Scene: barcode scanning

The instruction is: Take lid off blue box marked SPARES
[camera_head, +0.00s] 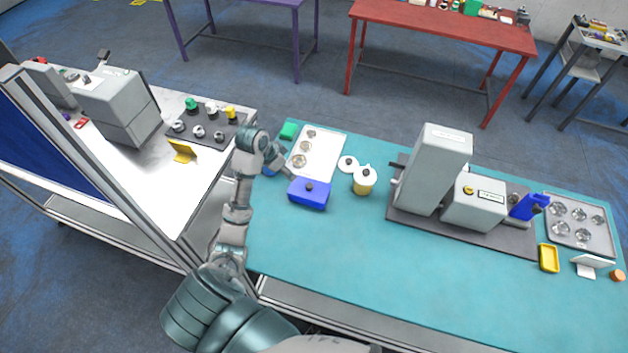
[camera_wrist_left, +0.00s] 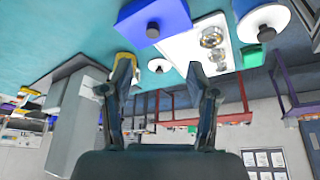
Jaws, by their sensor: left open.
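The blue box (camera_head: 308,201) has a blue lid with a dark knob and stands on the teal table, right of my left gripper (camera_head: 288,172). No SPARES lettering is readable on it. The left wrist view shows the box (camera_wrist_left: 145,16) and its dark knob (camera_wrist_left: 152,30) at the top, beyond the fingers. My left gripper (camera_wrist_left: 160,75) is open, with nothing visible between its spread fingers, and looks apart from the box. My right gripper is not in view.
A white tray (camera_head: 325,151) with round metal parts lies behind the box. A white lid (camera_head: 348,164) and a yellow white-topped pot (camera_head: 363,184) are to its right. The table's front is clear.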

